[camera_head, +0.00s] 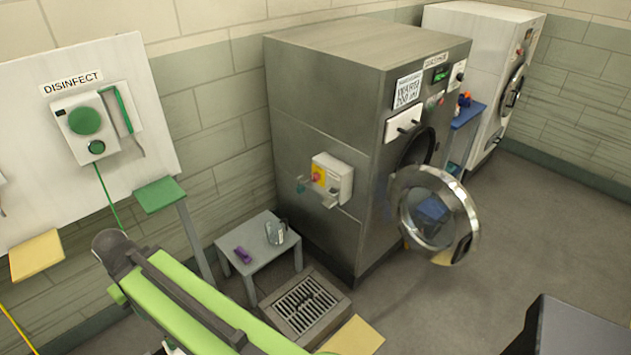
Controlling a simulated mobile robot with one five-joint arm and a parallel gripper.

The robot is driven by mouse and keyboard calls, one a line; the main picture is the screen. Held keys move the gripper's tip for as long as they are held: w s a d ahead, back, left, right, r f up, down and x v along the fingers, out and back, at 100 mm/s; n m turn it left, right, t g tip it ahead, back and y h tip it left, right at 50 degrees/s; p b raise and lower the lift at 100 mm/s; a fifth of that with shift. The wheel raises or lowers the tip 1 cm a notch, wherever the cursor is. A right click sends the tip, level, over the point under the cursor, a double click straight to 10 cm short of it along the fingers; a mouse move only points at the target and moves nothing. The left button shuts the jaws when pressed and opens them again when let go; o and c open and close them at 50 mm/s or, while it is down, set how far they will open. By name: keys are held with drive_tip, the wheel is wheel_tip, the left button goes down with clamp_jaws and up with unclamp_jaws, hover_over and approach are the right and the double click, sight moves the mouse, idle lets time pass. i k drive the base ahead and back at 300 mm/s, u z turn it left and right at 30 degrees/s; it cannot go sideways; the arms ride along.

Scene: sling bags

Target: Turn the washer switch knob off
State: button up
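The washer (318,110) is a large grey steel machine standing against the wall, its round glass door (465,215) swung open at the front. On its left side is a pale switch box (342,180) with a small red knob on a yellow plate (319,174). The knob's exact angle is too small to tell. A lime-green arm link with a dark rounded end, which looks like my own arm, crosses the lower left foreground, apart from the switch box. My gripper is not in view.
A low grey table (262,262) with a purple item (243,255) and a clear jug (275,232) stands below the switch box. A floor grate (303,304) lies in front. A disinfect panel (150,110) with a green shelf (159,194) is at left. Open floor lies right of the door.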

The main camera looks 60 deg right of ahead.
sight(314, 176)
drive_tip(key=i, duration=0.9)
drive_tip(key=u, duration=0.05)
